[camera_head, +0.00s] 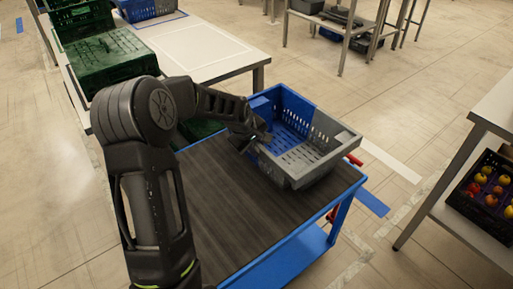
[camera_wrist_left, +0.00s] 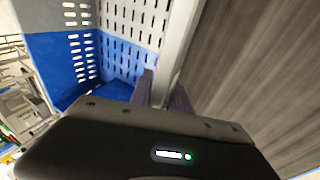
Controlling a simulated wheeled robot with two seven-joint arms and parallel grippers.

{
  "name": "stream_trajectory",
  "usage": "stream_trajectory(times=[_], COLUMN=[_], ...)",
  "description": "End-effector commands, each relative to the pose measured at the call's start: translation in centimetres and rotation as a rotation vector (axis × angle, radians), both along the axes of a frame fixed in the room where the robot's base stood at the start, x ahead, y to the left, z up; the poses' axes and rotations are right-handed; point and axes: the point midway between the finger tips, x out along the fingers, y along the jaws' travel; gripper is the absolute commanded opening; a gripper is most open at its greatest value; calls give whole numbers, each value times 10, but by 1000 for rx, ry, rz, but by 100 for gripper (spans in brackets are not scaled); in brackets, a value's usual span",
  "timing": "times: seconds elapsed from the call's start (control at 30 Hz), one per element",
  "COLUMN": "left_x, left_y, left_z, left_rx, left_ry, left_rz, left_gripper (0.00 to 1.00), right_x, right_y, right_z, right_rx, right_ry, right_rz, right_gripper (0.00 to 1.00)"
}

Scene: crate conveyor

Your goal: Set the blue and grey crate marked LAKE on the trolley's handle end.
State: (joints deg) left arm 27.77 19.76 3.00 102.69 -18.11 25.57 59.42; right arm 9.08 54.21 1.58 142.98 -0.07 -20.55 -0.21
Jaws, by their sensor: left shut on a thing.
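The blue and grey crate (camera_head: 325,160) is at the far right part of the trolley (camera_head: 225,205), which has a dark ribbed top and a blue frame. Its left part is blue and its right part grey; no LAKE marking is readable. I cannot tell whether its base touches the top. My left gripper (camera_head: 259,141) is shut on the crate's near-left wall. In the left wrist view its fingers (camera_wrist_left: 163,92) straddle the crate's grey rim (camera_wrist_left: 178,40). A red part (camera_head: 354,160) shows at the trolley's right edge, partly behind the crate. My right gripper is out of view.
A white-topped table (camera_head: 195,50) at the back left carries green crates (camera_head: 104,60) and a blue and grey crate (camera_head: 147,9). A table (camera_head: 500,105) stands at the right, with a dark fruit crate (camera_head: 484,187) below. The trolley's near top is bare.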

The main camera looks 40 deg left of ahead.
Motion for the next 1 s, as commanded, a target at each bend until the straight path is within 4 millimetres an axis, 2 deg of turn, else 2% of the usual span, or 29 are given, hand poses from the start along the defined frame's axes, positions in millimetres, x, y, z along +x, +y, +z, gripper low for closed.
stream_trajectory(times=[0.37,0.4,0.6,1.0], left_x=[2,1,0,-1], left_y=[0,0,0,0], left_z=[-2,-3,-2,3], left_rx=[1,0,0,1], left_ry=[-8,-2,-2,-3], left_rz=[0,0,0,0], left_gripper=[0,26,42,44], right_x=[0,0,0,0], right_y=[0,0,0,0], right_z=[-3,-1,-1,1], right_rx=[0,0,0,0], right_ry=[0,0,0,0], right_rz=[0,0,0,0], right_gripper=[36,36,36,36])
